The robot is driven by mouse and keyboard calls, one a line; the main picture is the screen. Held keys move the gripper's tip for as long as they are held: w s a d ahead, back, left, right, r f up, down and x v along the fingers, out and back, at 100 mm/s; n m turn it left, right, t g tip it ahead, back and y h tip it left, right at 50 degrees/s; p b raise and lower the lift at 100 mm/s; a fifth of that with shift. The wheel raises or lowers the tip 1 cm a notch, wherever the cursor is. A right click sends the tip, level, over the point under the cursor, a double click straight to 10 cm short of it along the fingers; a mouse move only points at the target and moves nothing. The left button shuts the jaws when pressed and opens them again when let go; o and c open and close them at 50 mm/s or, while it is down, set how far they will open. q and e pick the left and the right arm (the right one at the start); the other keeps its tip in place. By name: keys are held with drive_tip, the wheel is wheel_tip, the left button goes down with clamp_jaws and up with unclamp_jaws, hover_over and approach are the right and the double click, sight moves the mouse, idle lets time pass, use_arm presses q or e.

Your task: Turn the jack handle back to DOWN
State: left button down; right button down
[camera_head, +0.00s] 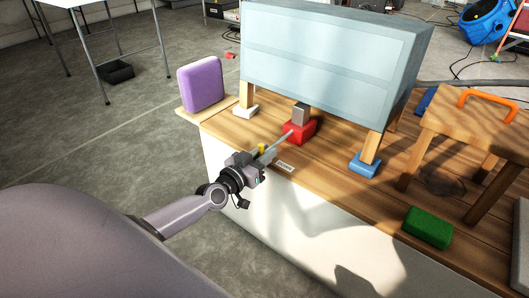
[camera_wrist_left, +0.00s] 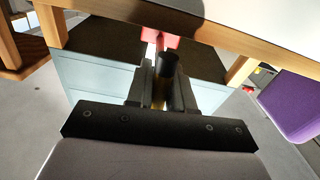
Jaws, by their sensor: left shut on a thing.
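The jack (camera_head: 299,130) is a red block with a grey post on top, standing on the wooden bench under the pale blue cabinet. Its thin grey handle (camera_head: 281,140) slants from the red base toward the bench's front edge. My left gripper (camera_head: 261,158) is shut on the handle's outer end. In the left wrist view the gripper (camera_wrist_left: 161,88) has the handle's dark end (camera_wrist_left: 168,66) between its fingers, and part of the red jack (camera_wrist_left: 171,41) shows beyond. A small label (camera_head: 285,167) lies by the bench edge; its text is too small to read. My right gripper is out of view.
The cabinet (camera_head: 325,60) stands on wooden legs, one on a blue foot (camera_head: 365,165). A purple block (camera_head: 201,84) stands at the bench's left end. A green block (camera_head: 427,228) and a wooden stand with an orange handle (camera_head: 488,96) are on the right.

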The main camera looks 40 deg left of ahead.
use_arm(q)
drive_tip(key=n, duration=0.4)
drive_tip(key=shift+a+n, duration=0.2)
drive_tip(key=shift+n, duration=0.2)
drive_tip(key=n, duration=0.3)
drive_tip(key=shift+n, duration=0.4)
drive_tip(key=n+b, duration=0.1)
drive_tip(key=n, duration=0.2)
drive_tip(key=shift+n, duration=0.3)
drive_tip(key=n, duration=0.4)
drive_tip(key=shift+n, duration=0.3)
drive_tip(key=c, duration=1.8)
unclamp_jaws()
drive_tip(key=n, duration=0.5)
drive_tip(key=shift+d+b, duration=0.1)
drive_tip(key=shift+b, duration=0.2)
drive_tip(key=shift+c, duration=0.2)
drive_tip(key=o, duration=0.4)
drive_tip(key=n, duration=0.4)
drive_tip(key=shift+d, duration=0.15)
drive_tip(key=shift+c, duration=0.2)
drive_tip(key=o, duration=0.3)
drive_tip(key=shift+d+n, duration=0.1)
drive_tip(key=shift+n, duration=1.3)
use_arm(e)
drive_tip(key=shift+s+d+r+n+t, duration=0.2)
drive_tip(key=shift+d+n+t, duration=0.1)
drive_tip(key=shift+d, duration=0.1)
